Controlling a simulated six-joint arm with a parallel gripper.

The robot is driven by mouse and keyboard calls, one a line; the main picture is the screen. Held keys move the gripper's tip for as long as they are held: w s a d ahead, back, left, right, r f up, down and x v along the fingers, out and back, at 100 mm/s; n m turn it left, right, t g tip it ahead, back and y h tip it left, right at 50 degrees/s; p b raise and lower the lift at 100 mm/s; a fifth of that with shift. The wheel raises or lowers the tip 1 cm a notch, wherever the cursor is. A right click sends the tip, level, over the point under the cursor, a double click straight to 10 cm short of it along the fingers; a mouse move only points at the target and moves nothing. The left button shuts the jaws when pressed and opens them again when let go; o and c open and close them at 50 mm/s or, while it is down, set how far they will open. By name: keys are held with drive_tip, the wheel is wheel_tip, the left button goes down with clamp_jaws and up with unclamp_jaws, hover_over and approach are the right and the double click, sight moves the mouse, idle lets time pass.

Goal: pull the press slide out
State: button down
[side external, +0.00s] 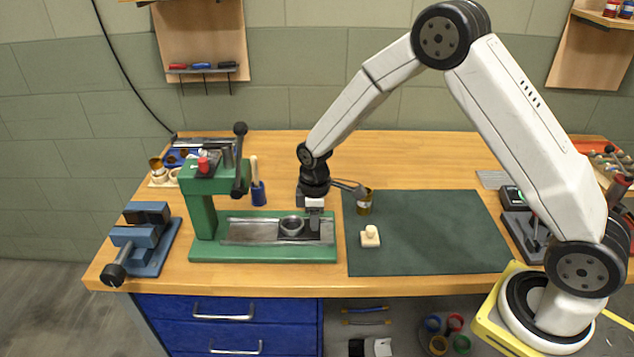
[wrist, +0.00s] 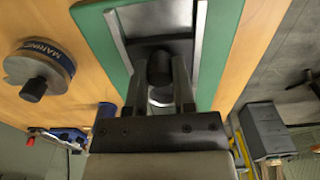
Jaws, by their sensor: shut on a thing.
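The green press (side external: 204,215) stands on the bench with its lever upright. My gripper (side external: 314,226) points down at the right end of the slide. In the wrist view my gripper (wrist: 159,80) is shut on a dark rounded knob (wrist: 159,67), with one finger on each side. The green base (wrist: 100,42) and its rails also show there. The fingers hide part of the slide's end.
A green mat (side external: 430,235) lies right of the press, with a small cream block (side external: 370,237) near its left edge. A blue vise (side external: 145,240) is at the left. Most of the mat is clear.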

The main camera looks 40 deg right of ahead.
drive_tip(key=shift+s+d, duration=0.2)
drive_tip(key=shift+d, duration=0.05)
drive_tip(key=c, duration=0.7)
unclamp_jaws()
drive_tip(key=shift+o, duration=1.3)
drive_tip(key=shift+a+r, duration=0.1)
drive_tip(key=shift+r, duration=0.1)
drive_tip(key=shift+r, duration=3.75)
drive_tip(key=shift+s, duration=0.1)
drive_tip(key=s+d+r+m+t, duration=0.1)
drive_tip(key=s+m, duration=0.3)
drive_tip(key=s, duration=0.5)
drive_tip(key=s+d+r+m+t, duration=0.1)
drive_tip(key=s+m, duration=0.4)
drive_tip(key=s, duration=0.3)
drive_tip(key=shift+s+r+t, duration=0.2)
drive_tip(key=shift+s+t, duration=0.1)
drive_tip(key=shift+s, duration=0.1)
